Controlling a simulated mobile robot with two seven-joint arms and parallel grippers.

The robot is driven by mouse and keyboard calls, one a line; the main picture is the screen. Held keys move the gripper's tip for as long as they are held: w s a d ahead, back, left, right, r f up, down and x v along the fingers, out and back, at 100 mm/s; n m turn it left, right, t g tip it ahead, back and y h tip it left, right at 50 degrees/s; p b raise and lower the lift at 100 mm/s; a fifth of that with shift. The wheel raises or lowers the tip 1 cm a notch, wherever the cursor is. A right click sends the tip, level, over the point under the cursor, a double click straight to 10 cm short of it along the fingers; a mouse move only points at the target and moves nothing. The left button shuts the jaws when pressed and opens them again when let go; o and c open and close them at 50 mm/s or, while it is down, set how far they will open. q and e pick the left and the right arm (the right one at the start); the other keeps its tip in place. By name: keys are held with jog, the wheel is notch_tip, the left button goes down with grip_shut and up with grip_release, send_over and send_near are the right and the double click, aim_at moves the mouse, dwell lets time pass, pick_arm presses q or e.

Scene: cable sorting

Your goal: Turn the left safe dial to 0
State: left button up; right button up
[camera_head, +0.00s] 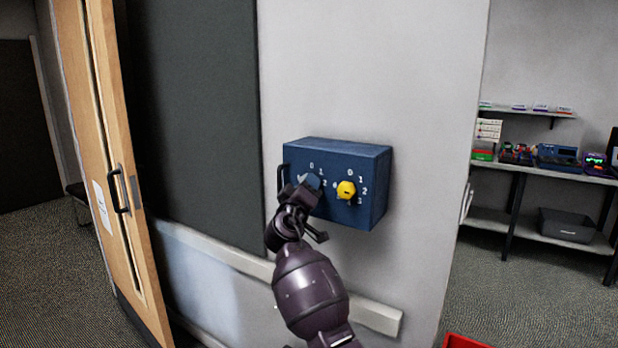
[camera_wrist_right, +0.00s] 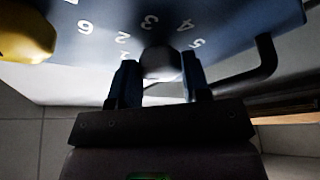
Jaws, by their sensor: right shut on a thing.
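The blue safe box (camera_head: 346,149) is fixed to the light wall, with two dials on its front and white digits around them. The left dial is mostly hidden behind my right gripper (camera_head: 309,187) in the head view. In the right wrist view, my right gripper (camera_wrist_right: 159,80) is shut on the left dial (camera_wrist_right: 160,62), one finger on each side of its grey knob. Its pointer and the digit it points to cannot be made out. The yellow right dial (camera_head: 346,190) is free, and it shows in the wrist view's left corner (camera_wrist_right: 24,38). My left gripper is out of view.
A dark handle (camera_head: 281,178) sticks out at the safe's left side, close to my right gripper; it also shows in the wrist view (camera_wrist_right: 262,70). A dark panel (camera_head: 195,110) and a wooden door (camera_head: 115,150) are at left. Shelves (camera_head: 540,170) with devices stand at right.

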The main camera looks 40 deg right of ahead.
pick_arm(q)
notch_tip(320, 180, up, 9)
jog(key=p, duration=0.9)
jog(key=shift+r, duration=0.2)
pick_arm(e)
jog(key=n+y, duration=0.1)
jog(key=n, duration=0.2)
jog(key=n+y, duration=0.1)
jog(key=n, duration=0.2)
jog(key=n+y, duration=0.1)
jog(key=n, duration=0.2)
jog(key=shift+s+r+n+g+y, duration=0.15)
jog(key=shift+r+n+g+y, duration=0.15)
jog(key=shift+n, duration=0.1)
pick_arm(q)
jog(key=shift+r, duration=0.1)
pick_arm(e)
jog(key=o, duration=0.9)
